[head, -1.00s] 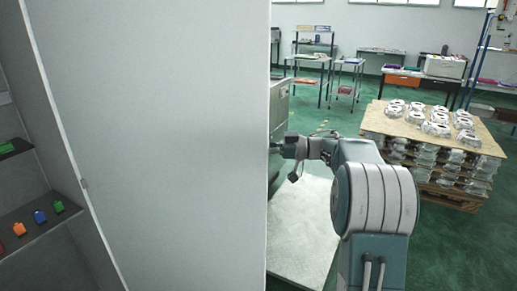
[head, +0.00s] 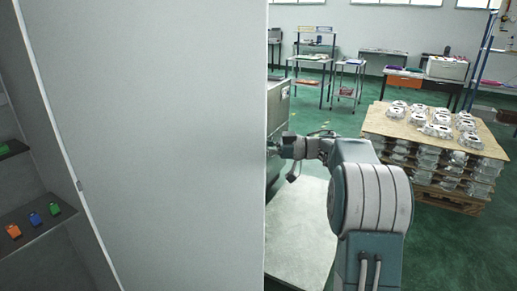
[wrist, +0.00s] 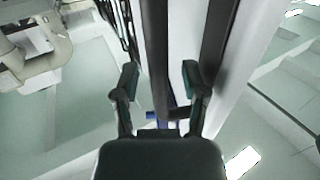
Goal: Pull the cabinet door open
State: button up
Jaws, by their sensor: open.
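The cabinet door (head: 160,140) is a large pale grey panel filling the left and middle of the head view. It stands open, with the cabinet interior (head: 30,180) visible to its left. Dark upright bars and a pale panel edge (wrist: 240,60) pass between and beyond the fingers. I cannot tell whether a finger touches the door.
Orange, blue (head: 35,219) and green small containers stand on a cabinet shelf (head: 40,230). A pallet of metal castings (head: 430,150) stands at right. Behind are a trolley (head: 347,85) and tables. Green floor (head: 440,250) is clear at lower right.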

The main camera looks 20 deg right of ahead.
jog(key=v, duration=1.2)
dwell(0.5)
